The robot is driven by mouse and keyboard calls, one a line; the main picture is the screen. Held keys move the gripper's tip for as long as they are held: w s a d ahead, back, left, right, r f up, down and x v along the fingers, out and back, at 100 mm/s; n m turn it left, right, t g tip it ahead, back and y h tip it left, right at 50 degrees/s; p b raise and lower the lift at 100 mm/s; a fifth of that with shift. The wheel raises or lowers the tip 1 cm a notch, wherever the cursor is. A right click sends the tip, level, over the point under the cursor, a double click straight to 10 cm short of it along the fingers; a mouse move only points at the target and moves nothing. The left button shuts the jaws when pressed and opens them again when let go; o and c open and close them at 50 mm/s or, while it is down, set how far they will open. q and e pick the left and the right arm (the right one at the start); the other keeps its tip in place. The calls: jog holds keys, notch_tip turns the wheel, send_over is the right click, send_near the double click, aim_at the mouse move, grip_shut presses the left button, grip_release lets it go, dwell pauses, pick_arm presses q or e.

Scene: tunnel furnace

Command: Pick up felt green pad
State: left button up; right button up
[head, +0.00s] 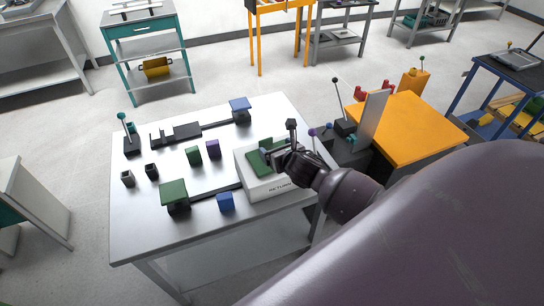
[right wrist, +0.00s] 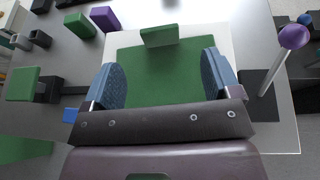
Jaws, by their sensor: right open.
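A white box marked RETURN (head: 262,188) stands on the right part of the grey table and carries a flat green felt surface (head: 256,162). In the right wrist view this green surface (right wrist: 160,75) lies between my fingers, with a small green block-like pad (right wrist: 159,36) at its far edge. I cannot tell which green piece is the felt pad. My right gripper (right wrist: 163,75) is open and empty, with its blue fingertips spread above the green surface; in the head view it (head: 288,152) hides part of the box top. My left gripper is out of view.
A purple ball on a post (right wrist: 293,36) rises close to my right finger. An orange table (head: 420,122) stands at the right. The table's front left is clear.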

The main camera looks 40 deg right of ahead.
aim_at(266, 141)
jog(key=shift+x, duration=3.25)
jog(key=shift+r, duration=0.1)
jog(key=shift+c, duration=0.2)
jog(key=c, duration=1)
